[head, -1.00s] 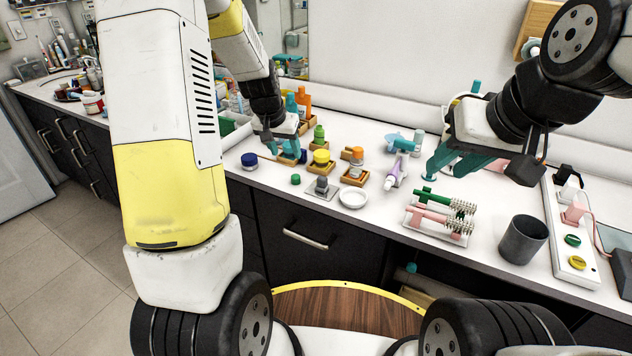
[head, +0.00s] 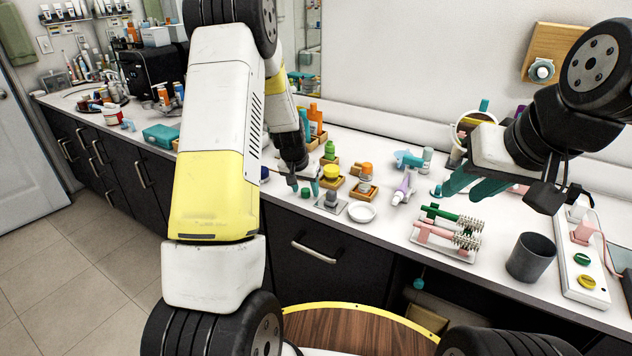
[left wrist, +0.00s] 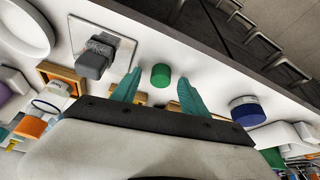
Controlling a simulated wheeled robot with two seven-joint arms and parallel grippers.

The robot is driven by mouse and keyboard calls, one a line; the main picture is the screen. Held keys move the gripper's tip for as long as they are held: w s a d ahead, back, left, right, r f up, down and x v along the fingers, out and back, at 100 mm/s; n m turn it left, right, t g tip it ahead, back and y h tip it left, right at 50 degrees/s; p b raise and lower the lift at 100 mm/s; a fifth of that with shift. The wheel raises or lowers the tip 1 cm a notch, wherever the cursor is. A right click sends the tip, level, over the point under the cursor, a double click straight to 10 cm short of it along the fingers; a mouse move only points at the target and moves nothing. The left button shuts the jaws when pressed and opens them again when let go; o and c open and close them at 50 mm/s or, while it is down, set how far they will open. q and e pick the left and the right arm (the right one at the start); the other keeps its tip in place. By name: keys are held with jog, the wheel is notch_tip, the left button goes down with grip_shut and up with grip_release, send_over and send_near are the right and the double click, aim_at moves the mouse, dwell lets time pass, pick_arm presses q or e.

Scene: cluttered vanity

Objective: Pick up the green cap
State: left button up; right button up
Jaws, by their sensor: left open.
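The small round green cap (head: 305,193) sits on the white counter near its front edge. In the left wrist view the green cap (left wrist: 161,76) shows between the two teal fingers of my left gripper (left wrist: 158,84). The fingers are apart, with a gap on each side of the cap. In the head view my left gripper (head: 304,184) points down at the cap, open and empty. My right gripper (head: 462,196) hangs above the right part of the counter, its teal fingers apart with nothing seen between them.
A white dish (head: 362,212), wooden holders (head: 362,191) and a brush rack (head: 446,239) stand to the right. A dark cup (head: 528,257) is further right.

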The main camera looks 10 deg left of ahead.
pick_arm(q)
grip_shut()
jog(key=shift+r, duration=0.1)
